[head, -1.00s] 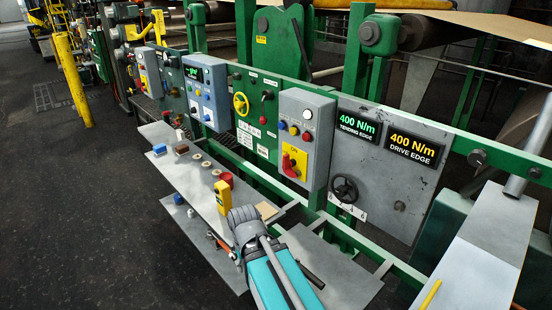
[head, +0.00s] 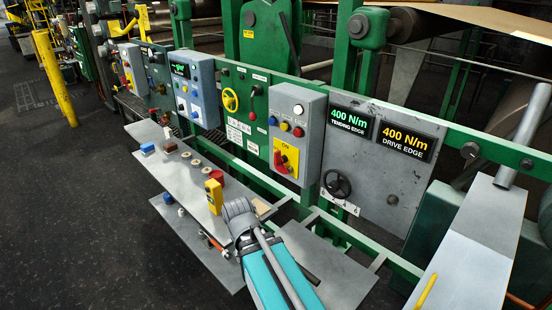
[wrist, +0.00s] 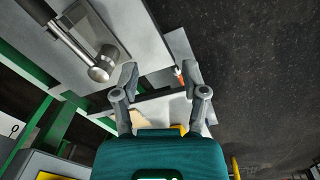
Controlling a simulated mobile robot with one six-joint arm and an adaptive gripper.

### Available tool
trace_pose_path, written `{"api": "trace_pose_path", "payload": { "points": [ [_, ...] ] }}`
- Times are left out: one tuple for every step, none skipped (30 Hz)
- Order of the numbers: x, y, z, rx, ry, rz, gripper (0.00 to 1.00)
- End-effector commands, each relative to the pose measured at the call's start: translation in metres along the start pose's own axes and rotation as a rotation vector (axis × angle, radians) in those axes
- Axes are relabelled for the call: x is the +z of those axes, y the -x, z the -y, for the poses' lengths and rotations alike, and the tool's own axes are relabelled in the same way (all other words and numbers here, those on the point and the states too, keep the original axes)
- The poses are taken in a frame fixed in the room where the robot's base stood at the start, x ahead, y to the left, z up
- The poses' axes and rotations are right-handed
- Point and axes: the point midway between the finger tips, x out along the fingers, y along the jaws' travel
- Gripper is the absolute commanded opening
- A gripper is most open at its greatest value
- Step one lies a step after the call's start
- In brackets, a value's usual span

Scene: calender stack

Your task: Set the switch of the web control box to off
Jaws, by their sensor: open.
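A grey control box (head: 311,125) stands on the green frame in the head view, with blue, red and yellow buttons. On its lower front is a red rotary switch (head: 281,160) on a yellow plate; the plate reads ON above the switch. No name is readable on the box, so I cannot confirm it is the web one. My gripper (wrist: 160,75) is open in the wrist view, with nothing between its fingers. In the head view my arm reaches over the shelf, below and left of the box, apart from it. A yellow plate shows at the wrist view's lower left.
A metal shelf (head: 165,165) holds several small items, including a yellow device (head: 214,197) close to my arm. Two more control boxes (head: 190,90) (head: 130,68) stand farther left. A handwheel (head: 337,183) is right of the switch. Dark floor (head: 70,190) is open at left.

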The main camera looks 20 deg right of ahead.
Motion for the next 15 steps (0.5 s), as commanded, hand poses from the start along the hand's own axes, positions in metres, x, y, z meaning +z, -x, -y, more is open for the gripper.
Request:
{"api": "trace_pose_path", "payload": {
  "points": [
    [-0.007, -0.002, -0.005, 0.031, -0.03, -0.007, 0.57],
    [-0.01, -0.002, -0.009, 0.053, -0.051, -0.013, 0.57],
    [-0.015, -0.003, -0.013, 0.088, -0.082, -0.024, 0.57],
    [-0.019, -0.003, -0.017, 0.115, -0.108, -0.033, 0.57],
    [-0.024, -0.003, -0.021, 0.145, -0.135, -0.045, 0.57],
    [-0.031, -0.003, -0.026, 0.188, -0.175, -0.064, 0.57],
    [-0.036, -0.002, -0.031, 0.221, -0.206, -0.08, 0.57],
    [-0.042, -0.001, -0.036, 0.255, -0.239, -0.098, 0.57],
    [-0.049, 0.0, -0.042, 0.302, -0.283, -0.125, 0.57],
    [-0.055, 0.002, -0.047, 0.337, -0.317, -0.148, 0.57],
    [-0.061, 0.004, -0.051, 0.37, -0.35, -0.173, 0.57],
    [-0.069, 0.007, -0.057, 0.415, -0.393, -0.209, 0.57],
    [-0.075, 0.009, -0.061, 0.447, -0.425, -0.237, 0.57],
    [-0.081, 0.012, -0.065, 0.479, -0.456, -0.267, 0.57],
    [-0.088, 0.016, -0.07, 0.519, -0.498, -0.309, 0.57]
  ]
}}
